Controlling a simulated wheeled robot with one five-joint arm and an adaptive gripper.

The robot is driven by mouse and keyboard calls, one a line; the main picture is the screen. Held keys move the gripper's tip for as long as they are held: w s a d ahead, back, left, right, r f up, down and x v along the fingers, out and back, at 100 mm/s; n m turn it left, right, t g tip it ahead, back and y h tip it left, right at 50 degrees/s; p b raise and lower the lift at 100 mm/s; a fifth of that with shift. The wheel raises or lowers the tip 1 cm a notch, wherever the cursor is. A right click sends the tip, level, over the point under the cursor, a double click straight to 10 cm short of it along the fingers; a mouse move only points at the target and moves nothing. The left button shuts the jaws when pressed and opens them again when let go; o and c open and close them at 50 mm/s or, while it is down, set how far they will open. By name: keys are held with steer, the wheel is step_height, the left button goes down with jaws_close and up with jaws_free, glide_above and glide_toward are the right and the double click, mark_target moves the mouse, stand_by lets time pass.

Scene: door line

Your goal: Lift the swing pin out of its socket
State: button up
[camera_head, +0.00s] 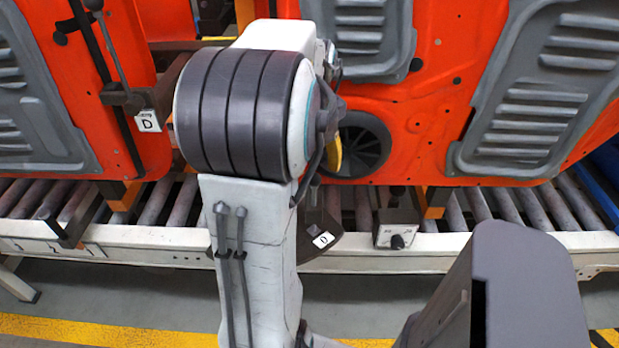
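I cannot pick out the swing pin or its socket for certain. A dark rod (107,48) stands at the upper left, in front of the orange door, with its foot at a dark bracket (122,98) that carries a white "D" tag (148,121). Another dark plate with a "D" tag (323,240) shows low behind my arm, partly hidden by it. My arm fills the centre. Only some dark parts show past its right edge, near a yellow piece (335,152); my gripper's fingertips are hidden, and I cannot see whether they hold anything.
A small grey box with a dark knob (397,240) sits on the rail. Yellow stripes (95,330) mark the floor.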

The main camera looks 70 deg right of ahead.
mark_target(315, 175)
steer(key=m, duration=0.3)
steer(key=shift+f+m, duration=0.1)
steer(key=shift+m, duration=0.3)
steer(key=shift+w+d+f+p, duration=0.1)
steer(key=shift+d+f+p, duration=0.2)
steer(key=shift+f, duration=0.9)
steer(key=shift+s+d+f+p, duration=0.1)
steer(key=shift+f+p, duration=0.3)
steer(key=shift+f, duration=0.75)
steer(key=shift+w+d+f+p, duration=0.1)
steer(key=shift+d+f+p, duration=0.2)
steer(key=shift+f, duration=0.9)
steer(key=shift+a, duration=0.1)
